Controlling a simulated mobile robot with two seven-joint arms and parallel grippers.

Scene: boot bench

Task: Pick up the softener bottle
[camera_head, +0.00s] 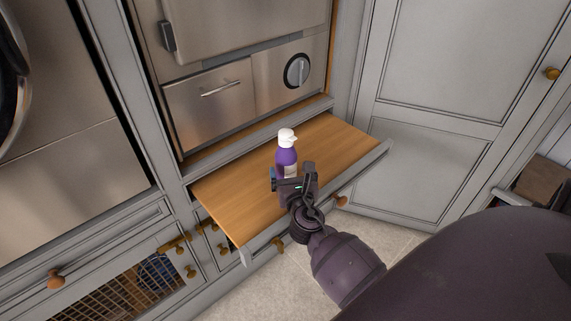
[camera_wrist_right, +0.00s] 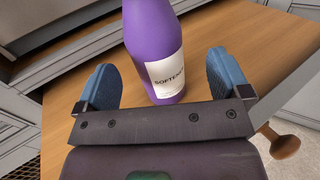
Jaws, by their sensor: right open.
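The softener bottle (camera_head: 286,156) is purple with a white cap and a white label. It stands upright on the wooden pull-out shelf (camera_head: 235,193). In the right wrist view the bottle (camera_wrist_right: 158,45) shows its label, and its top is out of frame. My right gripper (camera_head: 290,180) is at the near side of the bottle and hides its lower part in the head view. In the wrist view the right gripper's blue fingers (camera_wrist_right: 165,85) are apart, with the bottle between and slightly beyond them. My left gripper is not in view.
A steel appliance with a drawer (camera_head: 210,95) and a round dial (camera_head: 297,70) stands behind the shelf. Grey cabinet doors (camera_head: 440,70) are at the right. A wooden knob (camera_wrist_right: 285,146) sticks out from the shelf front. The shelf is otherwise clear.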

